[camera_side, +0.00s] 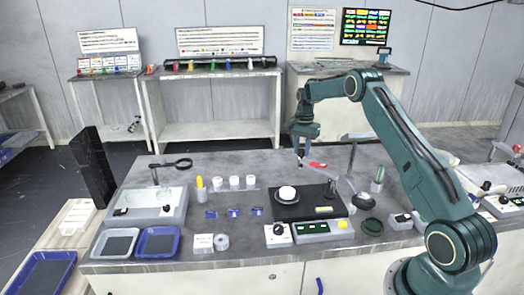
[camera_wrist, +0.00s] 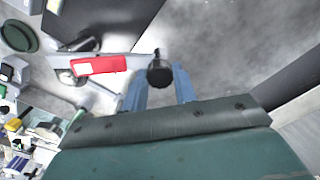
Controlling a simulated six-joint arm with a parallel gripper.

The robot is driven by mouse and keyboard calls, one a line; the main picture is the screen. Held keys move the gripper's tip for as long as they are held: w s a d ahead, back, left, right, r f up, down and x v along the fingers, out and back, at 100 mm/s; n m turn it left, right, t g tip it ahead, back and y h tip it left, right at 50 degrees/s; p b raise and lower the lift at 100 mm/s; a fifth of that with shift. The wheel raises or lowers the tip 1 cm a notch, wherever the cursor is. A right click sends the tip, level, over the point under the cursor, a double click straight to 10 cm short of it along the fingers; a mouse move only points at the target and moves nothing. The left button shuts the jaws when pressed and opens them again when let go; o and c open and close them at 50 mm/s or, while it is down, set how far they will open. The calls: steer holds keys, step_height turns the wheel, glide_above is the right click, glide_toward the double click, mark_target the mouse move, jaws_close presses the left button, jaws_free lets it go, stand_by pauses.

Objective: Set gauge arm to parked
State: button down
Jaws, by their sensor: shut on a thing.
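The gauge arm appears in the wrist view as a pale grey bar (camera_wrist: 128,62) with a red tag (camera_wrist: 98,66) on it. A black round knob (camera_wrist: 160,75) is at its end, between the two blue fingers of my gripper (camera_wrist: 160,88). My gripper is shut on this knob. In the side view my gripper (camera_side: 301,158) points down above the back of the bench, right of the middle, and the red tag (camera_side: 318,165) shows just right of its tips. The knob and much of the bar are too small to make out there.
A black mat (camera_side: 295,212) with a white round piece (camera_side: 287,193) lies in front of my gripper. A slim upright post (camera_side: 351,158) stands to its right. White cups (camera_side: 235,182) stand to the left. The bench top behind them is mostly bare.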

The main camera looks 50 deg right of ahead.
steer(key=shift+s+d+r+m, duration=0.1)
steer(key=shift+s+d+m, duration=0.05)
steer(key=shift+d+m, duration=0.75)
steer(key=shift+d, duration=0.2)
steer(key=c, duration=1.1)
jaws_free()
steer(key=shift+a, duration=0.1)
step_height(320, 180, up, 14)
